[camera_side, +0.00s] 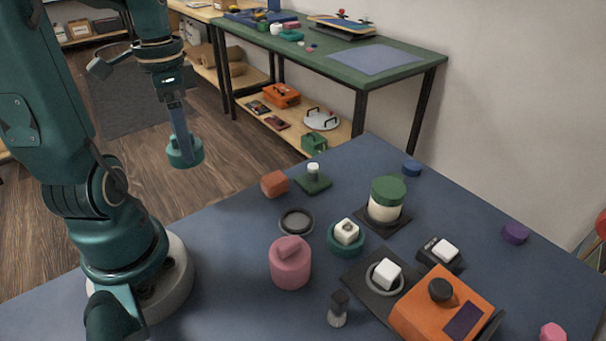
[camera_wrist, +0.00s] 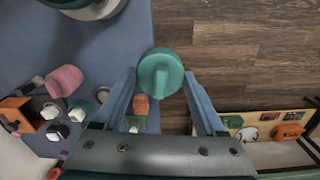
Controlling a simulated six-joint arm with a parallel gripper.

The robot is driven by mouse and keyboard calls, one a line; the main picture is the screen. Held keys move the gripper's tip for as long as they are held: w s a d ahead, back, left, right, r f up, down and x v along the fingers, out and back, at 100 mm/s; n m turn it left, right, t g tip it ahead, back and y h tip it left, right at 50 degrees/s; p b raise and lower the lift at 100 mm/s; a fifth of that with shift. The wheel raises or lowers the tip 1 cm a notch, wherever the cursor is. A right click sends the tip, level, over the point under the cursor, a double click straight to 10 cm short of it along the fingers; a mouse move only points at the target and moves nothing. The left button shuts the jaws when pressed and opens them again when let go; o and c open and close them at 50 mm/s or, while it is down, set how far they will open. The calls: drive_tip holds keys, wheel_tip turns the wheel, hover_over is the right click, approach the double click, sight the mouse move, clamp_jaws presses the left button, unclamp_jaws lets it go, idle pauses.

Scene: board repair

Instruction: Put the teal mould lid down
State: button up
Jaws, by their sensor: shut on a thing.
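The teal mould lid (camera_side: 185,152) is a round disc with a raised bar grip. It hangs in the air in the side view, and in the wrist view (camera_wrist: 160,72) it overlaps the table edge and the wood floor. My gripper (camera_side: 181,134) points down and is shut on the lid's bar; its two fingers (camera_wrist: 160,85) flank the lid in the wrist view. A teal mould base (camera_side: 346,243) stands open on the blue table with a white block (camera_side: 347,231) in it.
The blue table (camera_side: 228,270) has clear room at its left. Near the mould base are a pink lidded mould (camera_side: 290,266), a grey round dish (camera_side: 296,222), an orange block (camera_side: 274,184), a green-lidded jar (camera_side: 386,205) and an orange machine (camera_side: 425,310).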

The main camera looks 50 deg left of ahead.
drive_tip(key=shift+s+a+r+n, duration=0.15)
drive_tip(key=shift+s+a+n, duration=0.5)
drive_tip(key=shift+s+n, duration=0.2)
drive_tip(key=w+d+f, duration=0.4)
drive_tip(key=w+d, duration=0.1)
drive_tip(key=w+d+f, duration=0.2)
drive_tip(key=d+f, duration=0.1)
drive_tip(key=shift+w+d, duration=0.15)
drive_tip(key=shift+w, duration=0.25)
drive_tip(key=shift+f, duration=2)
drive_tip(key=o, duration=1.3)
drive_tip(key=shift+f, duration=0.15)
